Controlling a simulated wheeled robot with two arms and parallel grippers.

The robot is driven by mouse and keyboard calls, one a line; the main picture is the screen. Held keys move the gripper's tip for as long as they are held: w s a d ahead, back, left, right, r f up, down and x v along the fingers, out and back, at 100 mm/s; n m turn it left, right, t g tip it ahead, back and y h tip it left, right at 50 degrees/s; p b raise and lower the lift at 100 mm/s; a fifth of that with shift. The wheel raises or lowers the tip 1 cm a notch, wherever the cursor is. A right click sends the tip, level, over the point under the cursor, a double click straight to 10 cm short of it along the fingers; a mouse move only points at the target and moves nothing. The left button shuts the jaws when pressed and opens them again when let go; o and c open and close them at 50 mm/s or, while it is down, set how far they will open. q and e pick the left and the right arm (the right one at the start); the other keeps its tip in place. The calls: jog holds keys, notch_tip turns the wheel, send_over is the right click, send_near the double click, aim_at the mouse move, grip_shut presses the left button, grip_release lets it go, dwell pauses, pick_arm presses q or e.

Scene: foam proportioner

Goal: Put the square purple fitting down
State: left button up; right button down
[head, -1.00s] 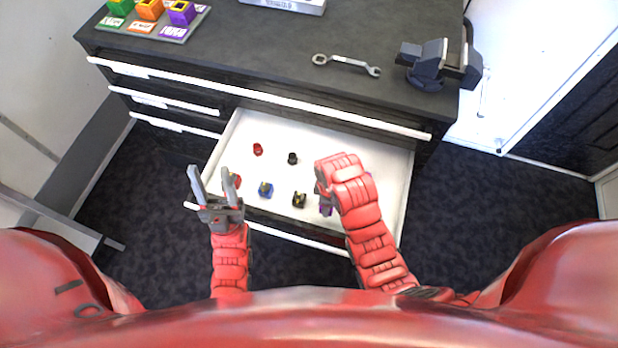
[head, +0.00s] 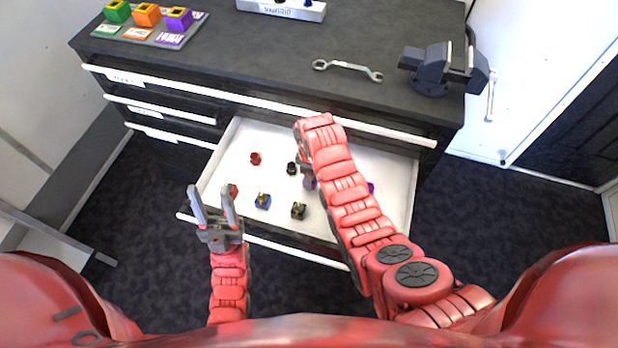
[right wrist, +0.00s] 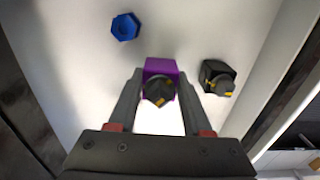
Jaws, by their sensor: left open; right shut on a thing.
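My right gripper (right wrist: 160,80) is shut on the square purple fitting (right wrist: 160,66), which has a dark round end with yellow marks. In the head view this fitting (head: 310,184) shows only as a small purple patch below my right gripper (head: 306,174), over the open white drawer (head: 240,142). I cannot tell whether it touches the drawer floor. My left gripper (head: 211,190) is open and empty, with its fingers pointing up the picture beside the drawer's left front corner.
On the worktop are a colored block tray (head: 140,38), a wrench (head: 346,68) and a vise (head: 432,70).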

jog(key=shift+w+a, duration=0.25)
jog(key=shift+w, duration=0.5)
jog(key=shift+f, duration=0.2)
jog(key=shift+w+f+p, duration=0.1)
jog(key=shift+f+p, duration=0.4)
jog(key=shift+f, duration=1.15)
jog(key=shift+f, duration=0.2)
jog(key=shift+c, duration=1.7)
grip_release()
